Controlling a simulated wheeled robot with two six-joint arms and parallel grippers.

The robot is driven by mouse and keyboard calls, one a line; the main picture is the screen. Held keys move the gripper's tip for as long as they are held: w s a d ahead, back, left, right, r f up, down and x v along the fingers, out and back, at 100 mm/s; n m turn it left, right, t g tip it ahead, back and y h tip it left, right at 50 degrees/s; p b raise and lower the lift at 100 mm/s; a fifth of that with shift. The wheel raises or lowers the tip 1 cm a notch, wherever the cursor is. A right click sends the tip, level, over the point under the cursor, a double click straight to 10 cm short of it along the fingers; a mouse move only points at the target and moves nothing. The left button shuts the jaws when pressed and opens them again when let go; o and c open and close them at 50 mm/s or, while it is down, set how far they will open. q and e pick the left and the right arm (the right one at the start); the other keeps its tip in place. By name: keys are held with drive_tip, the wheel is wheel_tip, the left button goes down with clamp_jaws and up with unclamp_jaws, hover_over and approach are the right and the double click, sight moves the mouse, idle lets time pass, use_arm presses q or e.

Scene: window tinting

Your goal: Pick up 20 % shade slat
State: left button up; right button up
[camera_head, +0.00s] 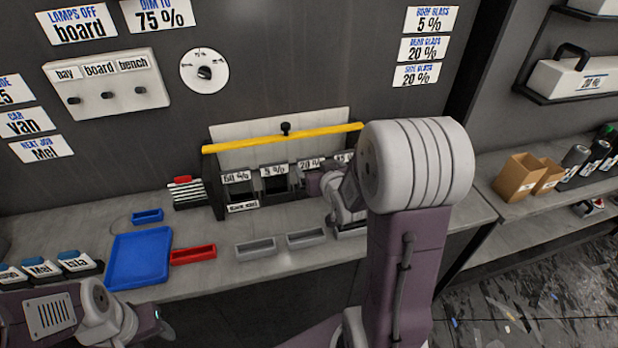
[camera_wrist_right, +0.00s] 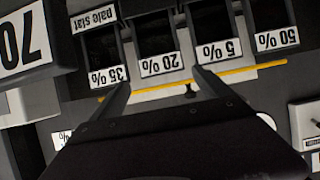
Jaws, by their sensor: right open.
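The shade rack (camera_head: 285,137) stands on the bench against the wall, with a yellow bar along its top. Its labels read 50 %, 5 % and 20 % from the left; another further right is partly hidden by my right arm. The 20 % label (camera_head: 309,163) heads a dark slot, and it also shows upside down in the right wrist view (camera_wrist_right: 160,65), over a dark panel (camera_wrist_right: 155,35). My right gripper (camera_head: 317,182) is at this slot. In the wrist view its open fingers (camera_wrist_right: 161,80) lie either side of the 20 % label; contact cannot be told.
A blue tray (camera_head: 138,258), a red bin (camera_head: 193,255) and grey bins (camera_head: 256,247) lie on the bench before the rack. A block marked 70 (camera_wrist_right: 22,40) is close in the wrist view. My left arm is low at the left, its fingers unclear.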

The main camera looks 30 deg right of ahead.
sight(312, 162)
drive_tip(key=x, duration=0.3)
drive_tip(key=shift+w+a+p, duration=0.2)
drive_tip(key=shift+a+p, duration=0.1)
drive_tip(key=shift+w+d+f, duration=0.2)
drive_tip(key=shift+d, duration=0.15)
drive_tip(key=p+x, duration=0.1)
drive_tip(key=x, duration=0.4)
drive_tip(key=shift+s, duration=0.25)
drive_tip(key=c, duration=1.6)
